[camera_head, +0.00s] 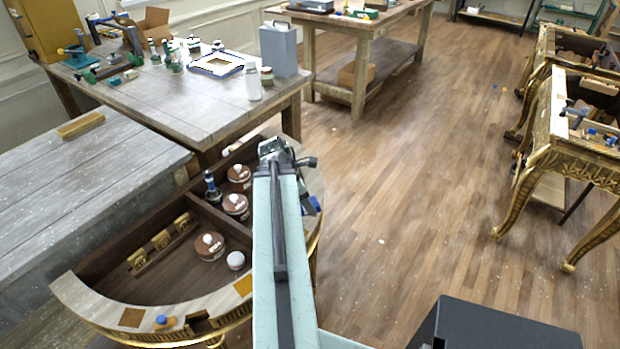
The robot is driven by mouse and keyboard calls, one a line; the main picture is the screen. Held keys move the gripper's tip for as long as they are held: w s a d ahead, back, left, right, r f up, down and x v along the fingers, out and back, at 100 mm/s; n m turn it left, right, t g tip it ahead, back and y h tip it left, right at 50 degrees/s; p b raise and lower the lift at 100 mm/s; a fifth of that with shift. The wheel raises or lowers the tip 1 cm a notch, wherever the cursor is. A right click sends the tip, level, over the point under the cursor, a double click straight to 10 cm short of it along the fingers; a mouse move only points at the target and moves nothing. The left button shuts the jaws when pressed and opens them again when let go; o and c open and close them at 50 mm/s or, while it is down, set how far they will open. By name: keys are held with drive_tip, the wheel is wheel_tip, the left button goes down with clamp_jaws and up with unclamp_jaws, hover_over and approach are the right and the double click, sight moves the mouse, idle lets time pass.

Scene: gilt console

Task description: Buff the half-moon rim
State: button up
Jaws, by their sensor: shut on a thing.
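The half-moon console has a pale curved rim (130,313) with brown inlaid squares and a gilt lower edge. It curves around an open dark compartment at the lower left. My pale green arm crosses over the rim's right side and hides part of it. My gripper (275,150) is at the arm's far end, near the rim's far right. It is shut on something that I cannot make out. A small blue-knobbed piece (161,320) sits on the near rim. A blue object (309,204) shows just right of my arm; I cannot tell what it is.
Inside the console are several brown round lidded pots (211,246), a dark bottle (212,188) and a brass-fitted wooden rack (160,245). A grey bench (70,190) adjoins at left. A cluttered worktable (165,105) stands behind.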

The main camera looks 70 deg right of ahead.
drive_tip(key=shift+r+p, duration=2.25)
drive_tip(key=shift+r, duration=0.25)
